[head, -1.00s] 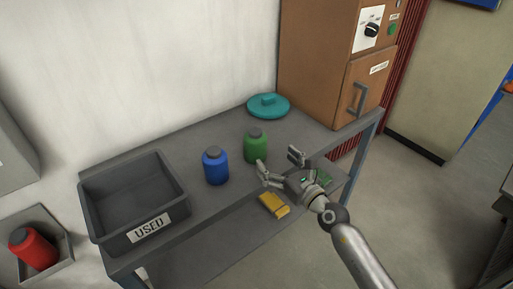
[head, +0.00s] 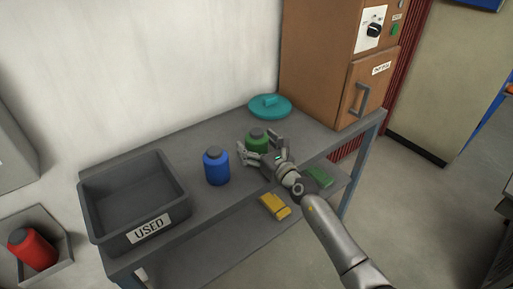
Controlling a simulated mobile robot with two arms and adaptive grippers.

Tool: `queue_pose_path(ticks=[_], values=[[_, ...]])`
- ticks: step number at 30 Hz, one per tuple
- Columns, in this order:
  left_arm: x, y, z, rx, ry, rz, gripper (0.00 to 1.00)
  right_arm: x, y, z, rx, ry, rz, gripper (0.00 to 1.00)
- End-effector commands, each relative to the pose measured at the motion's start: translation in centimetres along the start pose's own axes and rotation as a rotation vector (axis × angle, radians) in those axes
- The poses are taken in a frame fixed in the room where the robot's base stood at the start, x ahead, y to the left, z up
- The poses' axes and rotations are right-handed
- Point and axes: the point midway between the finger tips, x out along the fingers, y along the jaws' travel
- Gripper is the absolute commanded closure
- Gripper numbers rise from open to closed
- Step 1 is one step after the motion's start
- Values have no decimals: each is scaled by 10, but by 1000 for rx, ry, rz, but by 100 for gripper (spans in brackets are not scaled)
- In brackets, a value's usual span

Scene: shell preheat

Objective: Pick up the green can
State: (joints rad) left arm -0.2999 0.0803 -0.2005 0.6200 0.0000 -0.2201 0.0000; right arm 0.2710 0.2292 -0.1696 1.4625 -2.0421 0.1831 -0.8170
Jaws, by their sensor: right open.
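The green can (head: 257,141) with a grey cap stands upright on the grey table, right of the blue can (head: 216,168). My right gripper (head: 260,148) is open at the green can, with one finger on its left front side and the other at its right. The gripper hides the lower part of the can. I cannot tell whether the fingers touch it. My left gripper is not in view.
A grey bin (head: 95,207) marked USED stands at the table's left end. A teal lid (head: 270,106) lies behind the green can. A brown cabinet (head: 318,62) stands at the right. Yellow (head: 274,206) and green (head: 318,178) items lie on the lower shelf. A red can (head: 35,249) sits far left.

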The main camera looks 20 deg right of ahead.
Motion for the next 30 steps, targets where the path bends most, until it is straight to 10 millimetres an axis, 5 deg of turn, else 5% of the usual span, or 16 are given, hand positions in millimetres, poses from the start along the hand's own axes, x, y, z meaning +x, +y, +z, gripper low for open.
queue_pose_path(ticks=[7, 21, 30], values=[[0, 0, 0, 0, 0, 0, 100, 1, 0, 0, 0, 1, 0, 12], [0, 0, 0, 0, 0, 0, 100, 1, 0, 0, 0, 1, 0, 72], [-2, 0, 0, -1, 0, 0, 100, 1, 0, 4, 0, -3, -1, 74]])
